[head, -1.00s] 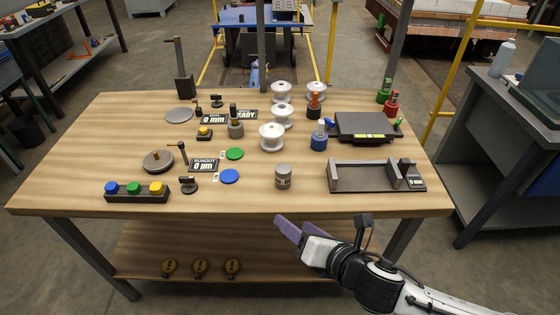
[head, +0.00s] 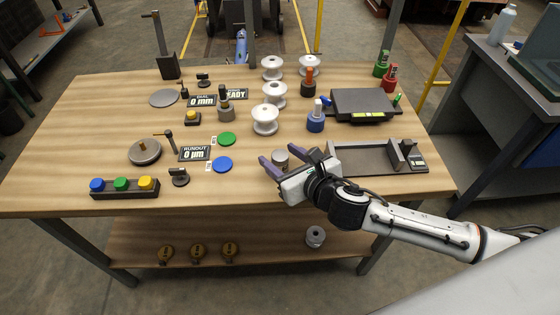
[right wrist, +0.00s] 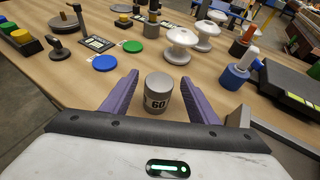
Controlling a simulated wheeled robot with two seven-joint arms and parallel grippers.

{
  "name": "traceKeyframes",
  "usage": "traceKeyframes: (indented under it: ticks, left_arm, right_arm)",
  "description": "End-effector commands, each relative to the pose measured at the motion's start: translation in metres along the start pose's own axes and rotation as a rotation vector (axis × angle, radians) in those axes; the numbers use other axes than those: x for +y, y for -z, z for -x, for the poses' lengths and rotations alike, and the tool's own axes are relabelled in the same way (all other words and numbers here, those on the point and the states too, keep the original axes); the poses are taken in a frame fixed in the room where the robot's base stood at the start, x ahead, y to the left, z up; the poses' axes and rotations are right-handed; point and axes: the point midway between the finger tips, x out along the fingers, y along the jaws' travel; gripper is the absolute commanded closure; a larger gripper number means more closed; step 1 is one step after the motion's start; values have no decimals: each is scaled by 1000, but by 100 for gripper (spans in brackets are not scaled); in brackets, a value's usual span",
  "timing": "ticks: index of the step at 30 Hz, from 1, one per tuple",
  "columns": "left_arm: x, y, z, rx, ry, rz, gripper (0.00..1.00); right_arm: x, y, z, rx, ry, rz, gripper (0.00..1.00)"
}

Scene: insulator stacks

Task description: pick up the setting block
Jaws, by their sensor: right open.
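The setting block, which I take to be the grey cylinder marked "60" (head: 281,158), stands upright near the table's front edge. My right gripper (head: 282,154) is open, with one purple finger on each side of the block. In the right wrist view the block (right wrist: 158,95) stands between the two spread fingers (right wrist: 158,76), with a visible gap on both sides. Its lower part shows against the wooden top, and the gripper's palm is nearer the camera. My left gripper is not in view.
A grey cradle with an upright (head: 385,160) lies right of my gripper. White insulators (head: 265,120) stand behind, beside a blue-based post (head: 316,120). Blue (head: 222,165) and green discs (head: 227,139) lie to the left. A button box (head: 124,187) sits at the front left.

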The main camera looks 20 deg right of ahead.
Motion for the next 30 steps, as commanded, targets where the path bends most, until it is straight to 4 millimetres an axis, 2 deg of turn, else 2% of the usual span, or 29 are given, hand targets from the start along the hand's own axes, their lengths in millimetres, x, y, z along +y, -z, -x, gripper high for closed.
traceKeyframes:
  ticks: [7, 10, 17, 26, 27, 30]
  left_arm:
    - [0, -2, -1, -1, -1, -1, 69]
    - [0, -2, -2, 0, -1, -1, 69]
    - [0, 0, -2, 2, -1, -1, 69]
    - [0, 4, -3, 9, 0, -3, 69]
    - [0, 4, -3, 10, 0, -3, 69]
    - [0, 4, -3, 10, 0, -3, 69]
  right_arm:
    - [1, 2, -37, 0, 1, -3, 46]
    - [1, 2, -43, 0, 1, -3, 46]
    - [1, 2, -43, 1, 0, -2, 46]
    - [1, 3, -43, 1, 0, -2, 96]
    - [1, 3, -43, 1, 0, -2, 100]
    - [2, 0, -43, -3, 0, -2, 100]
